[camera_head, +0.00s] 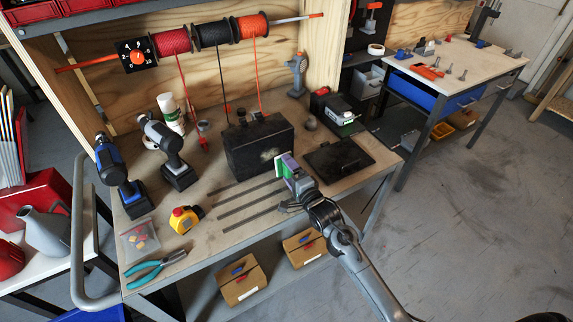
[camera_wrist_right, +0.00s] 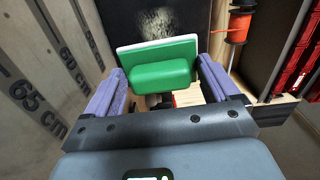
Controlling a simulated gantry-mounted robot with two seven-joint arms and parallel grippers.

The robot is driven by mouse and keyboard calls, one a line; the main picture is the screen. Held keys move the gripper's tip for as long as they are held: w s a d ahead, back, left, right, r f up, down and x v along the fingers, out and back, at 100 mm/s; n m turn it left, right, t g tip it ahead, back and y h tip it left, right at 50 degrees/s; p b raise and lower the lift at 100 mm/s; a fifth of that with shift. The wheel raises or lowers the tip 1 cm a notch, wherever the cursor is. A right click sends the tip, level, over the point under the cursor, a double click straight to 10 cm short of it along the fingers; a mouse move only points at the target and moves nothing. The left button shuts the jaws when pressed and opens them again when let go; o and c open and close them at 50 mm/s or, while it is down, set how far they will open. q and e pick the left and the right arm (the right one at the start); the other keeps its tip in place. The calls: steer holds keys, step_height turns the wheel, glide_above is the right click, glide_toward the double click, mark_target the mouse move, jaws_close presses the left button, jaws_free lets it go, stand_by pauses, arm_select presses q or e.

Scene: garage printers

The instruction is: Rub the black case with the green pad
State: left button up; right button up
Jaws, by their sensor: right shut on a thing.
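The black case (camera_head: 258,147) stands upright on the wooden workbench, with a pale dusty patch on its front face. In the right wrist view the case (camera_wrist_right: 190,18) fills the top middle, and the patch shows just above the pad. The green pad (camera_head: 283,166) has a green grip and a white layer on the side facing the case; it also shows in the right wrist view (camera_wrist_right: 160,75). My right gripper (camera_head: 291,172) is shut on the pad's green grip, at the case's lower right front. I cannot tell whether the pad touches the case. My left gripper is not in view.
A flat black plate (camera_head: 338,158) lies right of the case. Grey marked strips (camera_head: 245,205) lie in front. Two drills (camera_head: 165,145), a yellow tape measure (camera_head: 186,218) and teal pliers (camera_head: 150,270) are to the left. Filament spools (camera_head: 213,34) hang above.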

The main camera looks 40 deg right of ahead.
steer(key=shift+s, duration=0.1)
stand_by(0.3)
steer(key=shift+s+a+r+p, duration=0.1)
steer(key=shift+s+p, duration=0.35)
steer(key=shift+p, duration=0.05)
steer(key=shift+s+a+p, duration=0.1)
steer(key=shift+s+p, duration=0.4)
steer(key=shift+s, duration=0.15)
steer(key=shift+s+a, duration=0.1)
steer(key=shift+s, duration=0.25)
steer(key=shift+w, duration=0.1)
steer(key=shift+w+d+b, duration=0.2)
steer(key=shift+w, duration=0.75)
steer(key=shift+w+d+b, duration=0.15)
steer(key=shift+w+d, duration=0.1)
steer(key=shift+w, duration=0.75)
steer(key=shift+w+d+b, duration=0.2)
steer(key=shift+w, duration=1.15)
